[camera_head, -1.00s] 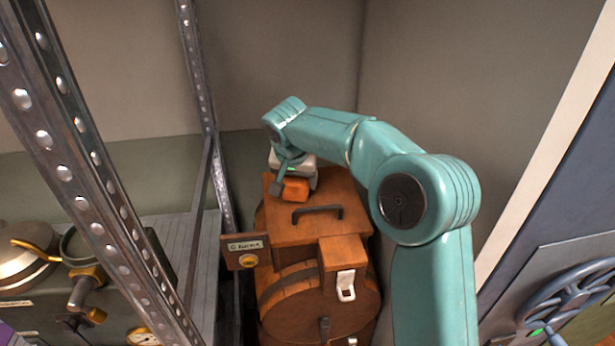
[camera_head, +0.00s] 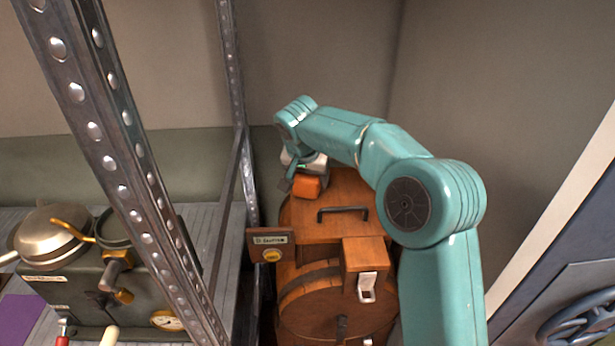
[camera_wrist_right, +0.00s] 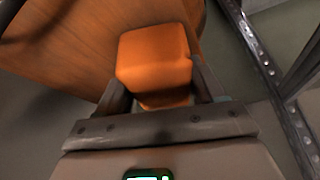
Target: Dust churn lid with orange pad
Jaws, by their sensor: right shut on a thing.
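The wooden churn (camera_head: 330,300) stands between the metal shelf and the wall. Its flat wooden lid (camera_head: 345,226) has a dark handle (camera_head: 343,210) on top. My right gripper (camera_head: 300,178) is at the far left part of the lid, shut on the orange pad (camera_head: 307,187). In the right wrist view the orange pad (camera_wrist_right: 154,60) sits between the two fingers of the right gripper (camera_wrist_right: 160,90), with the wood behind it. I cannot tell whether the pad touches the lid. My left gripper is not in view.
A perforated metal shelf post (camera_head: 120,130) stands left of the churn. The shelf holds a pan (camera_head: 50,240) and a dark stove-like box (camera_head: 75,295). A small sign (camera_head: 270,248) sticks out at the churn's left. A blue door with a wheel (camera_head: 585,325) is at right.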

